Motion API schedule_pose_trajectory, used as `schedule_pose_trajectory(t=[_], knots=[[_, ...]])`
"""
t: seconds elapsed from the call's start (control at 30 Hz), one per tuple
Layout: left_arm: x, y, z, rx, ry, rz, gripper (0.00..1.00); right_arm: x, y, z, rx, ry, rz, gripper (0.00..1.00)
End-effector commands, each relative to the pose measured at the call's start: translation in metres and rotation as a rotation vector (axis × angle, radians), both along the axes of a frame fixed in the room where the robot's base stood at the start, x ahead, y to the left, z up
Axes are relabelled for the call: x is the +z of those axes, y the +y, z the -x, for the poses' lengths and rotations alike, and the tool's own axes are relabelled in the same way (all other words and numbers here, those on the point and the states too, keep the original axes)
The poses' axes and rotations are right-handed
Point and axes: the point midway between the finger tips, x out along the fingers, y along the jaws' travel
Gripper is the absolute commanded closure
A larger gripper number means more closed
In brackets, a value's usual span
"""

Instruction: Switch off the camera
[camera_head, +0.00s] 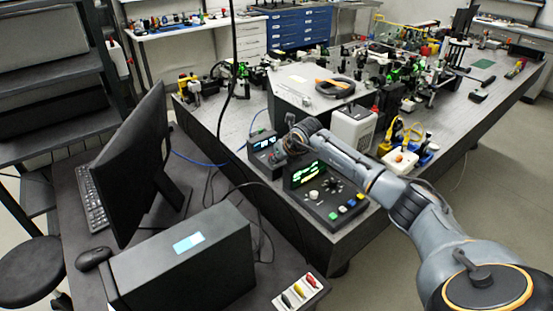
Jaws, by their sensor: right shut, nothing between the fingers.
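My right gripper (277,156) is shut and empty. It reaches in from the right and is at the front of a small dark box with a blue lit display (264,142), on the near edge of the optical bench. I cannot tell whether the fingertips touch the box; the gripper hides part of its front. A larger control box (309,175) with a green display, a dial and coloured buttons stands just right of it, partly behind my arm. No camera can be picked out for certain. My left gripper is not in view.
A white box (353,130) stands behind my right forearm. Dense optics (425,80) crowd the bench beyond. In front are a black monitor (143,165), a computer case (185,262) and a small tray of coloured items (301,292). Loose cables hang between desk and bench.

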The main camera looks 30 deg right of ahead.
Motion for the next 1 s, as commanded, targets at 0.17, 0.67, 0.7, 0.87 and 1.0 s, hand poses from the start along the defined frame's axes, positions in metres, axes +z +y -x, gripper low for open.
schedule_pose_trajectory(t=[0.17,0.67,0.7,0.87,1.0], knots=[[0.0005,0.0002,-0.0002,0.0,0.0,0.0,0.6,0.0015,-0.0001,-0.0003,-0.001,0.008,0.001,1.0],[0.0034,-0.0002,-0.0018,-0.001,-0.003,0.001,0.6,0.0057,0.0001,-0.0016,-0.001,0.094,0.007,1.0],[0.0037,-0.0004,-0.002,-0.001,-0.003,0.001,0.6,0.0059,0.0002,-0.0016,0.0,0.102,0.007,1.0],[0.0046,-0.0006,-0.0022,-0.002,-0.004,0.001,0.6,0.0073,0.0004,-0.0019,0.0,0.132,0.009,1.0],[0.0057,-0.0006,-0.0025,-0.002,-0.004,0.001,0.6,0.0094,0.0,-0.0023,-0.001,0.166,0.013,1.0]])
